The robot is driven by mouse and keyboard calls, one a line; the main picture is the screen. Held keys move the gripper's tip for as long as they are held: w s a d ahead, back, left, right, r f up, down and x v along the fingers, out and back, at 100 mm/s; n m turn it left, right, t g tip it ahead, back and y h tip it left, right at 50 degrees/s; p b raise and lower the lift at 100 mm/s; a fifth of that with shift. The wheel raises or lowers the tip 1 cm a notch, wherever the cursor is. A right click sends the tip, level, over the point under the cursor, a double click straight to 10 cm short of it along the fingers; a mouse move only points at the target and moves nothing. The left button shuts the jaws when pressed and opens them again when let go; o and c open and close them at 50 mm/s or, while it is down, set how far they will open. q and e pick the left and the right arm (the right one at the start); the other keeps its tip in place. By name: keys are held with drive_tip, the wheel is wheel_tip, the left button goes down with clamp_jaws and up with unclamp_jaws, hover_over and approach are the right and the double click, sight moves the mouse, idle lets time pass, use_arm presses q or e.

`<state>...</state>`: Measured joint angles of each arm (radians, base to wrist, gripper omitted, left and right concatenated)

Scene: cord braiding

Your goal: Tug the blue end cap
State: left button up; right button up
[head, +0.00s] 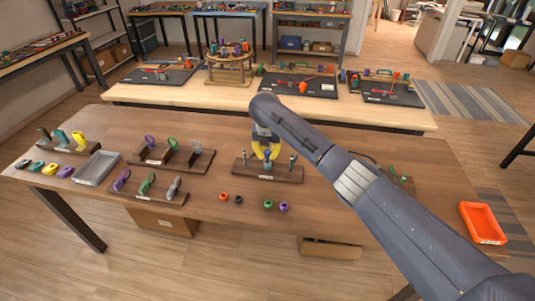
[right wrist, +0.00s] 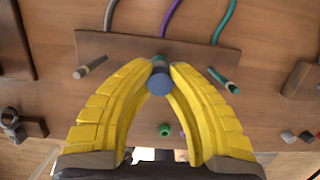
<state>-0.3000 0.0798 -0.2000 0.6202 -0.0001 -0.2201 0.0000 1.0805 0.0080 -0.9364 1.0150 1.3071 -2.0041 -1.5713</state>
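The blue end cap (right wrist: 160,84) is in the middle of the right wrist view, between the yellow fingertips of my right gripper (right wrist: 161,68). The fingers bow inward and their tips meet the cap's sides, so the gripper looks shut on it. In the head view my right gripper (head: 265,153) points down over a brown wooden board (head: 290,178), which also shows in the right wrist view (right wrist: 115,45). The cap cannot be made out there. A grey peg-like piece (right wrist: 90,66) and a teal one (right wrist: 224,80) stand on either side. My left gripper is not in view.
Grey, purple (right wrist: 172,15) and teal cords lie beyond the board. Loose orange (head: 223,197), dark, green (head: 268,204) and purple pieces lie in front. More boards stand left, by a grey tray (head: 83,180). An orange tray (head: 482,222) is far right.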

sight(268, 151)
clamp_jaws()
idle(0.5)
drive_tip(key=shift+f, duration=0.1)
idle(0.4)
drive_tip(key=o, duration=1)
unclamp_jaws()
drive_tip(key=shift+v, duration=3)
drive_tip(key=shift+d, duration=0.1)
